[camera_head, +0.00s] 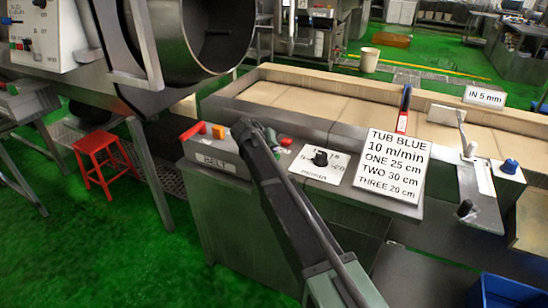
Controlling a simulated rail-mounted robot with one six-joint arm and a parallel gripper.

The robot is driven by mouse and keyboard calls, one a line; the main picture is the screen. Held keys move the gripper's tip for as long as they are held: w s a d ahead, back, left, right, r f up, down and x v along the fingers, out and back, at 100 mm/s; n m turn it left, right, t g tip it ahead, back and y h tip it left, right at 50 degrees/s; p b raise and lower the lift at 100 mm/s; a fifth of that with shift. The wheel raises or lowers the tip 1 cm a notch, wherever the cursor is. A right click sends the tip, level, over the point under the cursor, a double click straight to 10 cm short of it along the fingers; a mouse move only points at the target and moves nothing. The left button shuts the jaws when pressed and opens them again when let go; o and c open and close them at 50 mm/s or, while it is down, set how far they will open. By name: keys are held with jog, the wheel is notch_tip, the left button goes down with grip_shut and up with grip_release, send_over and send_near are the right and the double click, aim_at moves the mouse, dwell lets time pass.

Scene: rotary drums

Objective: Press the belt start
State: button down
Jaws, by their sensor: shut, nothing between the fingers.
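The belt control box (214,163), labelled BELT, stands at the near left end of the belt conveyor. On its top are a red flap-like part (193,131), an orange block (218,132) and a small red button (286,142). I cannot tell which control is the belt start; part of the box top is hidden behind my arm. My gripper (242,127) is shut and empty, over the box top just right of the orange block. I cannot tell whether it touches anything.
A white dial plate with a black knob (321,158) and a text card (393,165) lie right of my arm. A dark-blue-handled tool (404,108) stands behind the card. The pale belt (300,107) runs behind. A drum (205,35) and red stool (103,165) are left.

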jog(key=shift+f+b, duration=0.5)
jog(key=shift+b, duration=0.05)
dwell(0.5)
jog(key=shift+r, duration=0.2)
jog(key=shift+r+p, duration=0.8)
jog(key=shift+p, duration=0.2)
notch_tip(320, 180, up, 5)
jog(key=p, duration=0.5)
jog(key=shift+r, duration=0.1)
